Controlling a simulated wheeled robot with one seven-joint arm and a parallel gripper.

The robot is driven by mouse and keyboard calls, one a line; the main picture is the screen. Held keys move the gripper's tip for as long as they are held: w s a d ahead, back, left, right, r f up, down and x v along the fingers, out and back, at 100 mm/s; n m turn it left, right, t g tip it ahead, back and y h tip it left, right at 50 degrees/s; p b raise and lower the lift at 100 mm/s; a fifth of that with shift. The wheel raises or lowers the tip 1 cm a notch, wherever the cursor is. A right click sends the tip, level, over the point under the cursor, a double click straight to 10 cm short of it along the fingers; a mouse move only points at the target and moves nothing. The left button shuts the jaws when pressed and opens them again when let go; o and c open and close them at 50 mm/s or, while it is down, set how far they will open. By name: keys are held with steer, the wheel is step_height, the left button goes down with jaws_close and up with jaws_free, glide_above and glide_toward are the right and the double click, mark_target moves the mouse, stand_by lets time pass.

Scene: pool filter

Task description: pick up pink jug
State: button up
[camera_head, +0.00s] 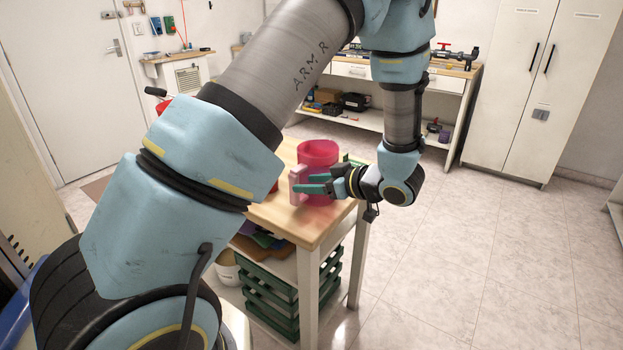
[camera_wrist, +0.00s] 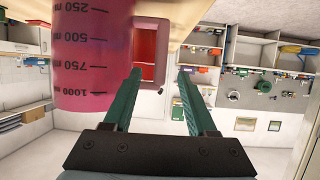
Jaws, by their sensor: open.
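The pink jug (camera_head: 318,153) is a translucent measuring jug standing on the wooden top of a small table. Its pale pink handle (camera_head: 296,184) faces left in the head view. In the wrist view the jug (camera_wrist: 92,60) fills the upper left with its scale marks showing, and the handle (camera_wrist: 150,24) is a squared loop beside it. My gripper (camera_head: 304,184) is open, its green fingers reaching across the jug's near side to the handle. In the wrist view the fingertips (camera_wrist: 159,74) appear on either side of the handle. Contact cannot be told.
The table (camera_head: 320,222) has stacked green crates (camera_head: 270,300) on its lower shelf. A partly hidden red item (camera_head: 274,187) sits left of the jug. A workbench (camera_head: 450,72) and white cabinet (camera_head: 540,90) stand behind. The floor at right is clear.

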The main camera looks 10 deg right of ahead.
mark_target(298, 183)
steer(key=shift+p+x, duration=0.8)
steer(key=shift+x, duration=2.1)
jaws_close()
